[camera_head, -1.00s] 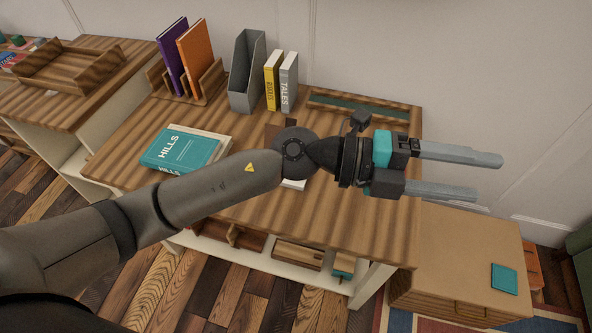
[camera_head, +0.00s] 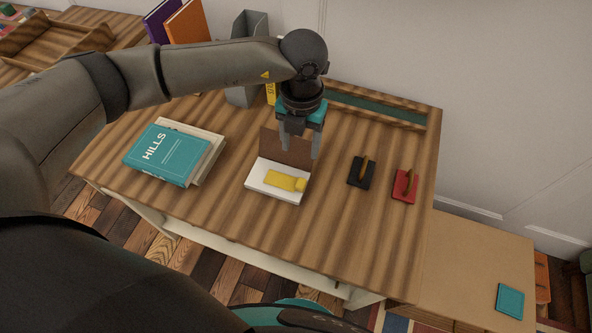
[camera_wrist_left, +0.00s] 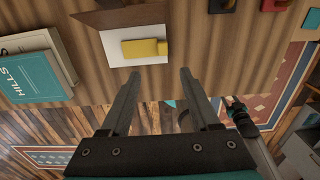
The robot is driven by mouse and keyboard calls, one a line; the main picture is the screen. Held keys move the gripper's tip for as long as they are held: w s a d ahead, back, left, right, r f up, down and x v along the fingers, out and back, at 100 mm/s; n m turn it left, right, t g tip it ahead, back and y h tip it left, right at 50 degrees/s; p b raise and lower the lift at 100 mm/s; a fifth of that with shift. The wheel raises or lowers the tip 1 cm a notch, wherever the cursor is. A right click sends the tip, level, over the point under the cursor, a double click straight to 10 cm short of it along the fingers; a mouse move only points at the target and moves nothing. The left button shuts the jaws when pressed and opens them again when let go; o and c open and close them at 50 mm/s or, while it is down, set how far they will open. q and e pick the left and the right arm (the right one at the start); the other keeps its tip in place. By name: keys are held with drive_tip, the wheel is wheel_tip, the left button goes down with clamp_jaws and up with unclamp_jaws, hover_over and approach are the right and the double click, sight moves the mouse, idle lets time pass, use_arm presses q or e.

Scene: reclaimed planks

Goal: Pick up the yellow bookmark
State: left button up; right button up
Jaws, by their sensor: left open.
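The yellow bookmark (camera_head: 280,181) lies flat on the white page of an open book (camera_head: 262,177) with a brown cover (camera_head: 275,148) raised at its back. In the left wrist view the bookmark (camera_wrist_left: 140,48) lies just beyond my fingertips. My left gripper (camera_head: 301,152) points down, open and empty, above the back of the book, apart from the bookmark. Its two fingers (camera_wrist_left: 158,75) are spread in the left wrist view. A dark shape (camera_wrist_left: 241,115) at the right there may be my right gripper; its jaws cannot be made out.
A teal book (camera_head: 165,158) lies on a pale book to the left. A black block (camera_head: 361,173) and a red block (camera_head: 405,186), each with a handle, stand at the right. A grey file holder (camera_head: 247,100) and upright books are partly behind my arm. The front of the desk is clear.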

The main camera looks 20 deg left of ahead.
use_arm(q)
wheel_tip(320, 180, down, 4)
hover_over(301, 182)
drive_tip(key=f, duration=0.2)
drive_tip(key=f+b, duration=0.1)
drive_tip(key=f, duration=0.1)
drive_tip(key=shift+s+a+f, duration=0.1)
drive_tip(key=shift+s+a, duration=0.05)
drive_tip(key=shift+s, duration=0.05)
drive_tip(key=shift+f, duration=0.8)
drive_tip(key=f, duration=0.2)
drive_tip(key=f+b, duration=0.1)
drive_tip(key=f, duration=0.1)
drive_tip(key=shift+w+d+f, duration=0.15)
drive_tip(key=shift+d, duration=0.05)
use_arm(e)
drive_tip(key=shift+s+f, duration=0.85)
drive_tip(key=shift+f, duration=0.2)
use_arm(q)
clamp_jaws()
use_arm(e)
drive_tip(key=shift+s, duration=0.1)
